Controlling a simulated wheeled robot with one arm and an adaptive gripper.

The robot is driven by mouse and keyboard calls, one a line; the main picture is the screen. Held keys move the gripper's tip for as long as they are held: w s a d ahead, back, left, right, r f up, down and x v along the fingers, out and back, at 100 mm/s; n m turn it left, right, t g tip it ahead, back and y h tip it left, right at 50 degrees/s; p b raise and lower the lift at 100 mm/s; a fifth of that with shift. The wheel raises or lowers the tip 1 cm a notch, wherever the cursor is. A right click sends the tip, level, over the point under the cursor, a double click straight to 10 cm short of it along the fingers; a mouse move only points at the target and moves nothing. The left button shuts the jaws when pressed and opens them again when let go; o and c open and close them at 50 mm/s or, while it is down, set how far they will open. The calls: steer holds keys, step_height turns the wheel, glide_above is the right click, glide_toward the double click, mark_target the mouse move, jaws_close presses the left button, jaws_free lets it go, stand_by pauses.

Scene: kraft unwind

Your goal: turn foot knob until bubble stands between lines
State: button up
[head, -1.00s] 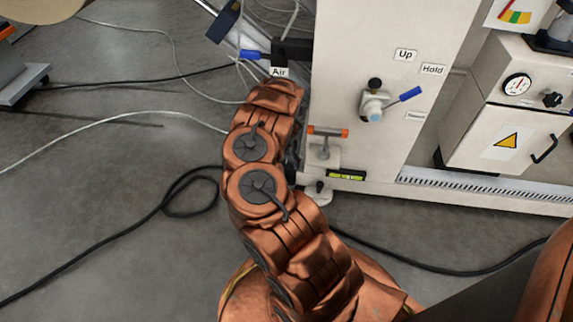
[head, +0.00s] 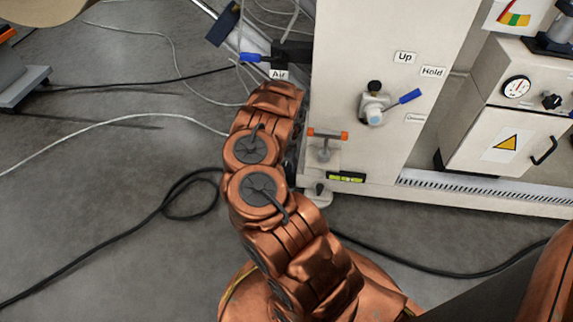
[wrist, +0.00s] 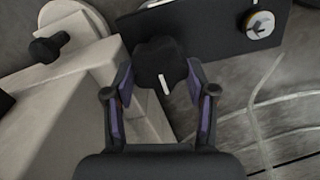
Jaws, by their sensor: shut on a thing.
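A small yellow-green bubble level (head: 346,177) is fixed low on the front of the white machine in the head view. Its bubble is too small to place against the lines. My gripper (wrist: 161,90) shows in the wrist view, its purple-padded fingers shut on a black knob (wrist: 158,62) with a white line on it. My arm hides this gripper and knob in the head view. Another black knob (wrist: 48,47) stands on a pale foot at the left of the wrist view. A black knob on a round foot (head: 319,190) also shows beside my arm in the head view.
The white machine (head: 360,40) carries a blue-handled valve (head: 374,108) and an orange-ended T-handle (head: 327,134) near my arm. A black bracket labelled Air (head: 290,52) is just beyond the arm. Black cable (head: 170,195) and pale hoses lie on the grey floor at left.

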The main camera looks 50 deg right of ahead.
mark_target(285, 166)
steer(key=shift+w+r+n+p, duration=0.15)
steer(key=shift+n+p, duration=0.5)
steer(key=shift+n, duration=0.55)
steer(key=shift+w+a+n, duration=0.1)
steer(key=shift+n, duration=1.2)
steer(key=o, duration=1.2)
steer(key=shift+c, duration=0.2)
steer(key=shift+r, duration=3.6)
